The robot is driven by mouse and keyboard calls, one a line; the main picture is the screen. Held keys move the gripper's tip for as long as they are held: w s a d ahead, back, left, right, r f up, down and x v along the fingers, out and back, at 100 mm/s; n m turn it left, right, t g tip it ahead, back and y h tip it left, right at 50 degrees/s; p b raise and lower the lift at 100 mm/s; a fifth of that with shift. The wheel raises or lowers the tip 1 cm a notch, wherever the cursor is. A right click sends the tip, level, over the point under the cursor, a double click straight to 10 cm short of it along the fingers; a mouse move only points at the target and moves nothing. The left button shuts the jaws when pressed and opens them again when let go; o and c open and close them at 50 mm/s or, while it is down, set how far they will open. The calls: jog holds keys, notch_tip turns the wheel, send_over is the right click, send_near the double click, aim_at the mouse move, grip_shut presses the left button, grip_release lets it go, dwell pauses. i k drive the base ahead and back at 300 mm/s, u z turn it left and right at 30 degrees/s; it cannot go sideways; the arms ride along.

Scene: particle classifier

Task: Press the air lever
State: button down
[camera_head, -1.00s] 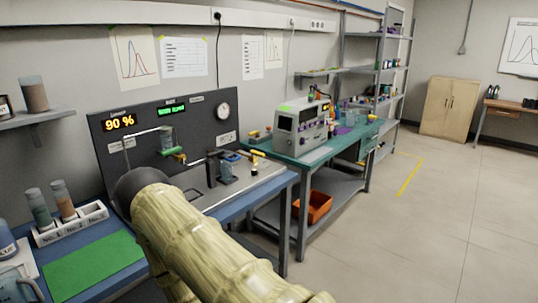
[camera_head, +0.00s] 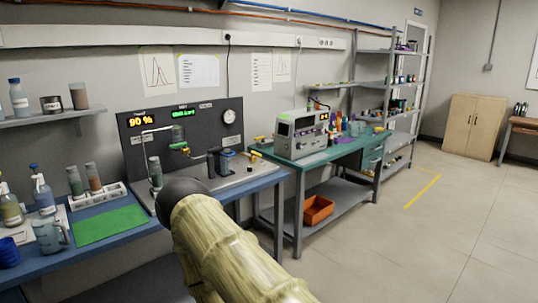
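The classifier machine has a dark upright panel (camera_head: 205,134) with an orange "90 %" readout, a green readout and a round gauge. On it are a green-handled part (camera_head: 179,146) on a pipe, a black upright handle (camera_head: 211,163) and a blue-topped block (camera_head: 226,160). A small yellow-and-black handle (camera_head: 254,154) is at the right end. I cannot tell which of these is the air lever. A vial (camera_head: 155,171) stands at the machine's left. My arm crosses the lower middle in front of the bench; my gripper is hidden.
A rack with two vials (camera_head: 98,196), a green mat (camera_head: 109,224) and bottles are on the blue bench at left. A green-topped table (camera_head: 330,154) carries a grey instrument (camera_head: 302,135). An orange bin (camera_head: 318,209) is on its lower shelf. Floor at right is clear.

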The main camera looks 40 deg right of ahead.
aim_at(253, 153)
jog(key=z, duration=0.25)
jog(key=i, duration=0.3)
jog(key=z, duration=1.25)
jog(key=i, duration=0.8)
jog(key=z, duration=0.7)
jog(key=i, duration=1.3)
jog(key=u, duration=0.95)
jog(key=i, duration=0.85)
jog(key=u, duration=0.9)
